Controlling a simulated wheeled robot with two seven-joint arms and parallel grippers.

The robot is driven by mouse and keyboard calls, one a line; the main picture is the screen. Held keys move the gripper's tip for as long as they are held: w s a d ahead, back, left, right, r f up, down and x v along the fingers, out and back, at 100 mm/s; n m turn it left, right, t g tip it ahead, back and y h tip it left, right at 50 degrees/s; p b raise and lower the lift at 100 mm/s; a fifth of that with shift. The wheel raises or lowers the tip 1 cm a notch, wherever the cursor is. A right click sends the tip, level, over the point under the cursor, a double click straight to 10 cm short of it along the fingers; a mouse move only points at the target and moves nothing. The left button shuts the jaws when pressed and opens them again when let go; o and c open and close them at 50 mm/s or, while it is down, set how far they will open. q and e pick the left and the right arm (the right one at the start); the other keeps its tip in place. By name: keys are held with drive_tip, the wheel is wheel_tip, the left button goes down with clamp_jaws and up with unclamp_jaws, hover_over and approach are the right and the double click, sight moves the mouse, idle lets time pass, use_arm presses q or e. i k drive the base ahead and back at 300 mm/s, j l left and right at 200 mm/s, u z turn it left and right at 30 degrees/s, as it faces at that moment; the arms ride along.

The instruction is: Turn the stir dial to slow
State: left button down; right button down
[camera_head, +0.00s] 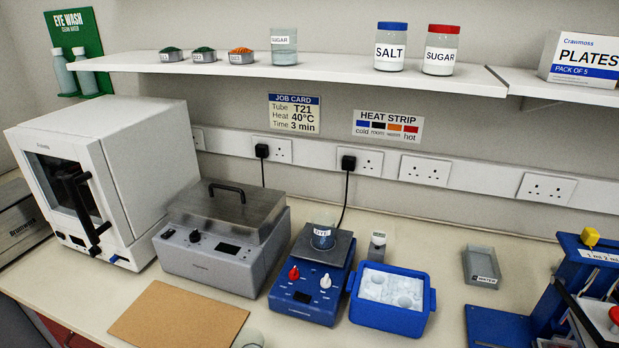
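A blue stirrer (302,305) stands on the bench near the middle, with a dark top plate. Its sloped front has a red dial (294,273) on the left and a white dial (325,281) on the right, above a small dark display. I cannot read their markings, so I cannot tell which is the stir dial or where it points. A small beaker labelled DYE (323,237) with blue contents sits on the plate. Neither of my grippers is in view.
A grey lidded bath (215,262) stands close left of the stirrer. A blue ice tub (388,318) stands close right. A brown board (178,320) lies at front left. A cable runs behind the stirrer. A blue rack stands at far right.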

sight(326, 282)
drive_tip(key=k+j+z, duration=0.15)
drive_tip(key=j, duration=2)
drive_tip(key=i, duration=0.05)
